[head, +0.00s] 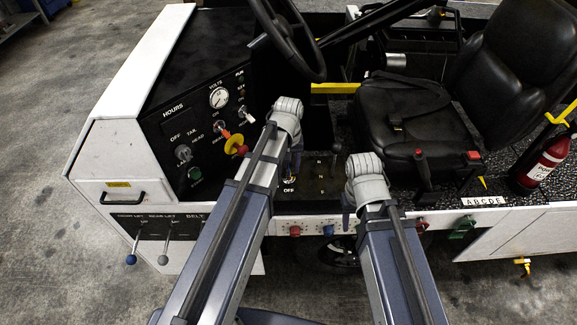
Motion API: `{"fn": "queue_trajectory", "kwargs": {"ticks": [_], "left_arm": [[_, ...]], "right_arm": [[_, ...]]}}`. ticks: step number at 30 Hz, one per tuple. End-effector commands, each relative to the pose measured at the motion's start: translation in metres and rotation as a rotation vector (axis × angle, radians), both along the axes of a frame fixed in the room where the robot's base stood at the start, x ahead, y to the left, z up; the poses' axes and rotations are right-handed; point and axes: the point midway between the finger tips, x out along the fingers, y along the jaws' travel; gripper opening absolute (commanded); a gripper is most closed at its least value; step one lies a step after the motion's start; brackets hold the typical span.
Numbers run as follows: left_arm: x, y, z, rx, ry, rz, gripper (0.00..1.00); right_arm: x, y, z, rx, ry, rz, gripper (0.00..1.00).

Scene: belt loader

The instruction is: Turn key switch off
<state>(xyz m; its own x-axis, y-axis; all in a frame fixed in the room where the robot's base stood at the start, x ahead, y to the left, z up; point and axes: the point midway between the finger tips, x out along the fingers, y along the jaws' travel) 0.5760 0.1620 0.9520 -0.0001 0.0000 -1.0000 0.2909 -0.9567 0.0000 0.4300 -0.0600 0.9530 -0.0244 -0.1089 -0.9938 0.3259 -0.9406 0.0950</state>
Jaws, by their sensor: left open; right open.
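My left gripper (295,158) points down in front of a small black panel below the steering wheel. It is open, and my forearm and wrist partly cover it. A round switch with an "OFF" label (289,184) is on that panel just below the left gripper; I cannot tell for sure that it is the key switch or how it is turned. The dash panel (165,115) to the left carries a grey rotary knob (183,153) below another "OFF" label. My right gripper (347,215) is open at the panel's lower right, partly hidden by its wrist, with nothing seen in it.
The dash also has a yellow-and-red knob (236,145), a green button (195,173) and a gauge (218,97). The steering wheel (290,45) hangs above the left wrist.

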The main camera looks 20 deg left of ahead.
Motion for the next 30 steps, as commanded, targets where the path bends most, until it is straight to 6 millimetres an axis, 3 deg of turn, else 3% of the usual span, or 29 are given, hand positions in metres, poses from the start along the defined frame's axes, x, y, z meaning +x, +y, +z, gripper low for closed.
{"fn": "queue_trajectory", "kwargs": {"ticks": [1,10,24,26,30], "left_arm": [[0.0,0.0,0.013,0.0,0.0,0.0,0.51],[0.0,0.0,0.052,0.0,0.0,0.001,0.51],[-0.002,-0.001,0.057,0.001,0.0,-0.005,0.51],[-0.01,-0.009,0.056,0.004,0.003,-0.035,0.51],[-0.058,-0.048,0.052,0.034,0.02,-0.224,0.51]], "right_arm": [[0.0,0.0,0.013,0.0,0.0,0.0,0.5],[0.0,0.0,0.052,0.0,0.0,0.001,0.5],[0.0,0.0,0.057,0.0,0.0,0.001,0.5],[0.0,0.0,0.056,0.0,0.0,0.001,0.5],[0.0,0.0,0.052,0.0,0.0,0.001,0.5]]}}
